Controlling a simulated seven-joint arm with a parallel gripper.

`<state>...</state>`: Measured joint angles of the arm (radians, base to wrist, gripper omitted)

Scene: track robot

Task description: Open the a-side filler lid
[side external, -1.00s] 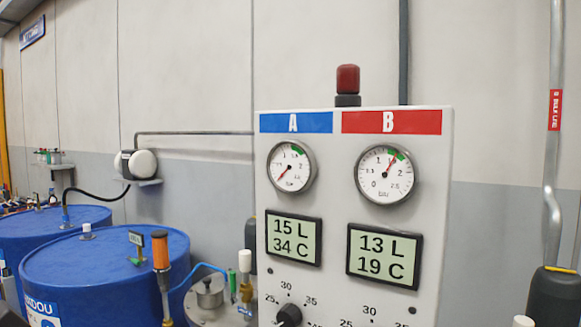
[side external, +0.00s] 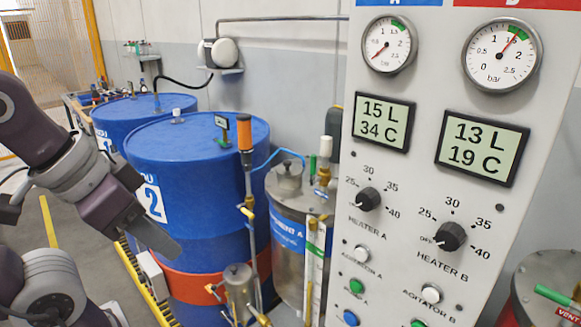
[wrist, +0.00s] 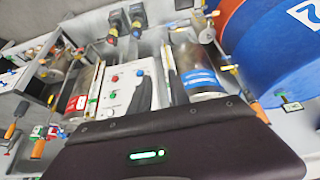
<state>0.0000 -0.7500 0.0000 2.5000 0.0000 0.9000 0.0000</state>
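The A-side tank (side external: 288,235) is a steel cylinder with a blue label, standing between the blue drum and the control panel. Its top carries a round metal lid with a knob (side external: 289,178), which looks closed. My gripper (side external: 158,240) is at the left, in front of the blue drum and well apart from the tank. Its fingers are not clear enough to show whether they are open. In the wrist view the blue-labelled tank (wrist: 200,72) lies beyond the dark gripper housing (wrist: 170,150); the lid cannot be made out there.
The control panel (side external: 410,130) stands right of the tank. Blue drums (side external: 195,150) stand at the left. A B-side tank (side external: 550,275) is at far right.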

